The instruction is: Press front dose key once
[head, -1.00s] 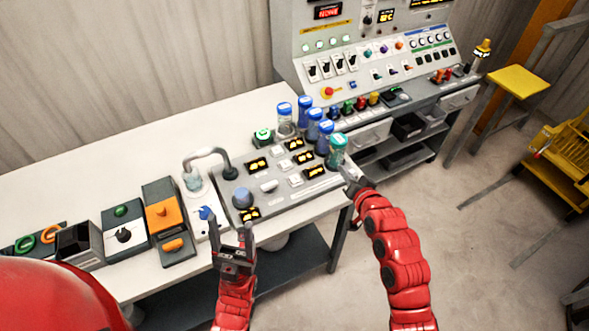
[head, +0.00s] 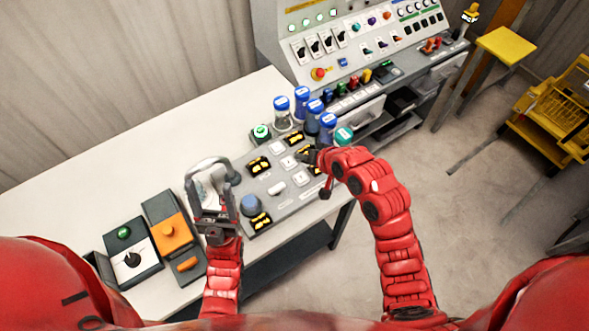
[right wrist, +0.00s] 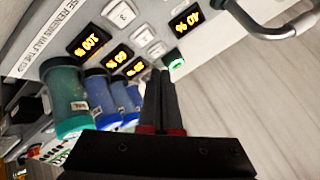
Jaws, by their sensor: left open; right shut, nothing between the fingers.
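The grey dose panel (head: 285,205) lies on the white bench, with several small white keys and lit amber displays. One white key (head: 302,178) shows near its right side; another key (head: 289,162) is further back. I cannot tell which is the front dose key. My right gripper (head: 307,155) is shut and empty above the panel's back right part, hiding some of it. In the right wrist view its fingertips (right wrist: 160,74) are close to the displays and keys; contact cannot be told. My left gripper (head: 213,200) is open beside the panel's left side, in front of the curved spout.
Several blue-capped jars (head: 328,122) and a teal-capped jar (head: 344,136) stand along the panel's back right. A green button (head: 261,132) sits behind it. A curved metal spout (head: 207,163) rises at left. An orange switch box (head: 170,228) stands further left.

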